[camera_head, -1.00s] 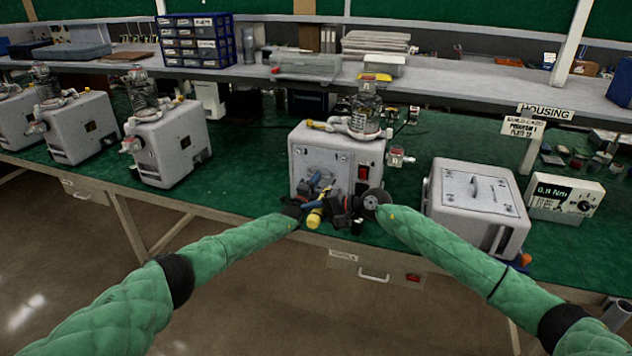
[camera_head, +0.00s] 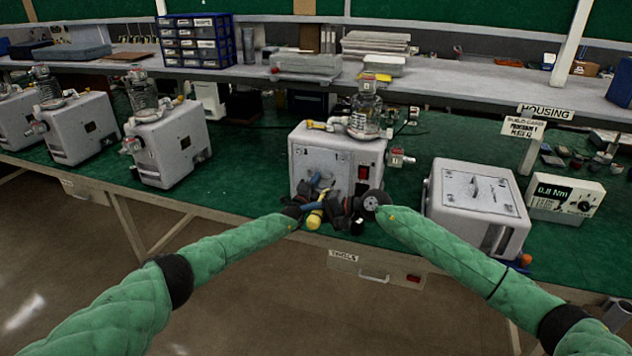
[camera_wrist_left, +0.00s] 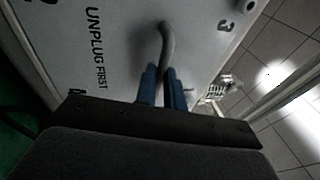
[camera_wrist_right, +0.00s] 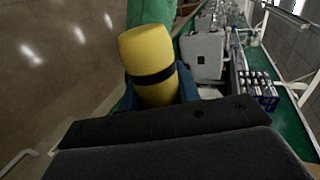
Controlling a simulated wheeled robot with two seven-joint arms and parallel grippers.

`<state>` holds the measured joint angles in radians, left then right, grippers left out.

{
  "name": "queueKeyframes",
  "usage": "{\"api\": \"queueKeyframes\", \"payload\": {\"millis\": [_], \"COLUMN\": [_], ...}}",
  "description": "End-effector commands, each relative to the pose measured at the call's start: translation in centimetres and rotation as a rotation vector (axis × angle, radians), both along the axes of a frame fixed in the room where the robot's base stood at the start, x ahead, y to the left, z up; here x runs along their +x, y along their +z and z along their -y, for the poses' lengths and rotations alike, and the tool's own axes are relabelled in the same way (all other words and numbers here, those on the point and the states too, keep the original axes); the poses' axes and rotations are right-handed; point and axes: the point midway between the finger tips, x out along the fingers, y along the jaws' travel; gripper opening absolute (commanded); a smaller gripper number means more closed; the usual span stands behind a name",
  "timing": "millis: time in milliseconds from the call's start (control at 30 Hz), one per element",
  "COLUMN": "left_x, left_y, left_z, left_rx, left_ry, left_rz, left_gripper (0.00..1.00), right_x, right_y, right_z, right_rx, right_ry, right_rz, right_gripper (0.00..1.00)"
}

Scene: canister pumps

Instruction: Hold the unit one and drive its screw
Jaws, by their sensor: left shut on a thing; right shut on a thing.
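Unit one, a light grey pump housing (camera_head: 338,160) with a glass canister (camera_head: 366,113) on top, stands near the bench's front edge in the middle of the head view. My left gripper (camera_head: 318,190) is in front of its front panel. In the left wrist view, its blue fingers (camera_wrist_left: 164,85) are shut on a grey curved handle (camera_wrist_left: 167,38) on the panel marked "UNPLUG FIRST". My right gripper (camera_head: 338,207) is shut on a yellow-and-black screwdriver (camera_head: 314,219), whose handle also fills the right wrist view (camera_wrist_right: 149,62). The driver's tip and the screw are hidden.
More canister pumps (camera_head: 171,142) stand at left. The green mat (camera_head: 250,185) between is clear.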

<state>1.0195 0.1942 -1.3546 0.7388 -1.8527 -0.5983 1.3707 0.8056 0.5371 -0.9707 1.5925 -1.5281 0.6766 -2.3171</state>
Motion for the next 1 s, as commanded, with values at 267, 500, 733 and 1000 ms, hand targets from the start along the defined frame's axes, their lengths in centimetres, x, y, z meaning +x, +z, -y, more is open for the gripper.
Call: {"api": "queueKeyframes", "payload": {"millis": [267,500,733,1000], "left_x": [0.0,0.0,0.0,0.0], "left_y": [0.1,0.0,0.0,0.0], "left_z": [0.0,0.0,0.0,0.0], "left_rx": [0.000,0.000,0.000,0.000], "left_ry": [0.000,0.000,0.000,0.000], "left_rz": [0.000,0.000,0.000,0.000], "left_gripper": [0.00,0.00,0.00,0.00], "right_x": [1.1,5.0,5.9,5.9], "right_y": [0.5,2.1,2.5,2.5], "right_z": [0.3,1.5,1.8,1.9], "right_rx": [0.000,0.000,0.001,0.001], "right_ry": [-0.003,-0.003,0.000,-0.001], "right_rz": [0.003,0.004,0.003,0.003], "right_gripper": [0.00,0.00,0.00,0.00]}}
